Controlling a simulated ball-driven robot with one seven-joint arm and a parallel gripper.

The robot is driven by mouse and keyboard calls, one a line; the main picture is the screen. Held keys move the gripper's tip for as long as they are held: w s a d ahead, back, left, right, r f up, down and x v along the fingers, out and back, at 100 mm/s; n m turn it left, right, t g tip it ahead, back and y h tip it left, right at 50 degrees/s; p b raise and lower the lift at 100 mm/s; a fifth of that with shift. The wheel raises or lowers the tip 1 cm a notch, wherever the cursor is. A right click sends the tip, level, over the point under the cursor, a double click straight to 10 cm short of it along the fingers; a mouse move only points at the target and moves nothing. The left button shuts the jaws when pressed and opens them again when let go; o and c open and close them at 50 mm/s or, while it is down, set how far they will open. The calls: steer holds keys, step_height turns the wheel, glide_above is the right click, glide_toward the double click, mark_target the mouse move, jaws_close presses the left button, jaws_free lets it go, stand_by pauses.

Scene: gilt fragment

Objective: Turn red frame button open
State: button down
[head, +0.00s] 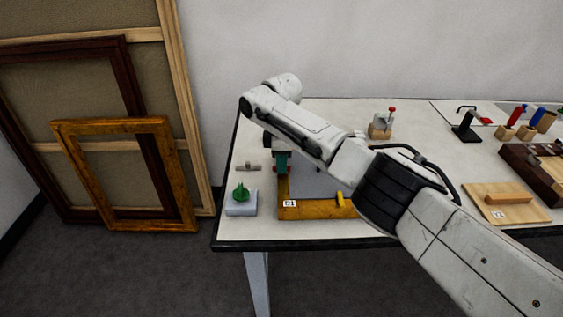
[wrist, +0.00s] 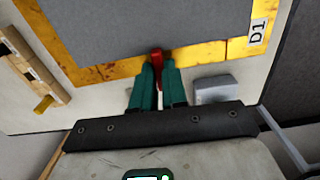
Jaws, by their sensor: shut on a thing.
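A gilt frame (head: 315,210) with a grey panel inside it lies on the table and bears a D1 label (head: 289,204). Its gold border (wrist: 110,70) fills the upper part of the wrist view. The red button (wrist: 156,54) sits at the border, between the green fingertips. My gripper (wrist: 158,72) is shut on the red button. The fingers hide part of the button, and my arm hides the frame's right side.
A grey block (head: 241,209) with a green piece on top stands left of the frame. A yellow piece (head: 340,199) is at the frame's near edge. A wooden block with a red knob (head: 381,124) stands behind. A board (head: 506,205) lies at right. Frames (head: 120,130) lean against the wall.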

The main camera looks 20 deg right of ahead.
steer(key=m, duration=0.8)
steer(key=shift+m+p, duration=0.3)
steer(key=shift+p, duration=0.05)
steer(key=m, duration=0.4)
steer(key=shift+m, duration=0.3)
steer(key=shift+r+m, duration=0.1)
steer(key=shift+m, duration=2.1)
steer(key=shift+w, duration=0.1)
steer(key=c, duration=1.2)
jaws_free()
steer(key=shift+o, duration=0.2)
